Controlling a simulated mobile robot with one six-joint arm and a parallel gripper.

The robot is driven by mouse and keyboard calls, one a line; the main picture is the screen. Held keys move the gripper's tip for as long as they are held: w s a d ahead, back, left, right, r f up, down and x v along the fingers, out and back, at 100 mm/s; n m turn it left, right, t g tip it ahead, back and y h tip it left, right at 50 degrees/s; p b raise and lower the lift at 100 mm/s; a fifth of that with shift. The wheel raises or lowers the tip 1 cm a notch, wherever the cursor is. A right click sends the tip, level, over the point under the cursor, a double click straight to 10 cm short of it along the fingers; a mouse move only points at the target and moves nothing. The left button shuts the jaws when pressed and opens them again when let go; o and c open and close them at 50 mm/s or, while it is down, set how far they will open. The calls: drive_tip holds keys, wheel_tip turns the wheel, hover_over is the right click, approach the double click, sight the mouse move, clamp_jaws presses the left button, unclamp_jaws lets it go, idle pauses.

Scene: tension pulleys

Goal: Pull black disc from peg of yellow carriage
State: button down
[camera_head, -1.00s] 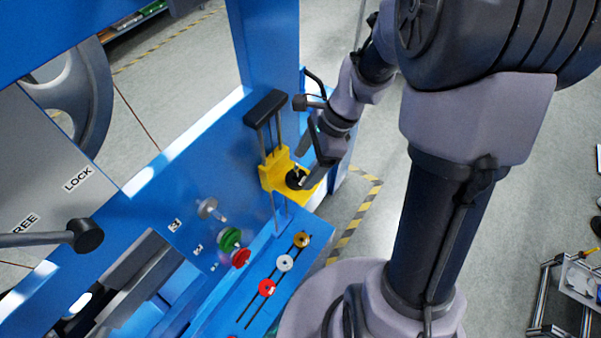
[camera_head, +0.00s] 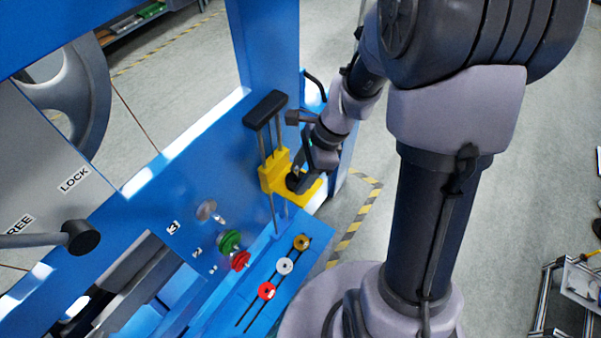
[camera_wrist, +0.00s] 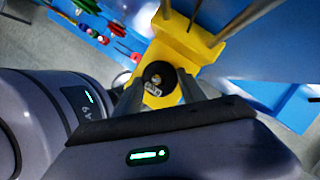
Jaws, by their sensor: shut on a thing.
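The yellow carriage (camera_head: 272,172) sits on two vertical rods on the blue machine's panel, below a black top block. The black disc (camera_head: 293,182) is against the front of the carriage. In the wrist view the disc (camera_wrist: 159,75) shows face-on with a dark hole at its middle, in front of the yellow carriage (camera_wrist: 178,52). My gripper (camera_wrist: 158,88) has one finger on each side of the disc and is shut on it. In the head view my gripper (camera_head: 301,178) partly covers the disc. I cannot tell whether the disc still surrounds the peg.
A green disc (camera_head: 229,240) and a red disc (camera_head: 241,260) sit on pegs left of the carriage, below a grey disc (camera_head: 206,210). A slotted blue ledge holds red, white and gold pieces (camera_head: 301,242). A lever with a black knob (camera_head: 82,236) is at left.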

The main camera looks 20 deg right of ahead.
drive_tip(key=shift+r, duration=0.2)
drive_tip(key=shift+r+p, duration=0.35)
drive_tip(key=shift+p, duration=0.1)
drive_tip(key=shift+r, duration=0.35)
drive_tip(key=shift+r+p, duration=0.9)
drive_tip(key=shift+p, duration=0.1)
drive_tip(key=shift+r+p, duration=1.4)
drive_tip(key=shift+r, duration=0.35)
drive_tip(key=shift+r, duration=0.1)
drive_tip(key=shift+r+p, duration=0.7)
drive_tip(key=shift+r, duration=0.05)
drive_tip(key=shift+r, duration=0.1)
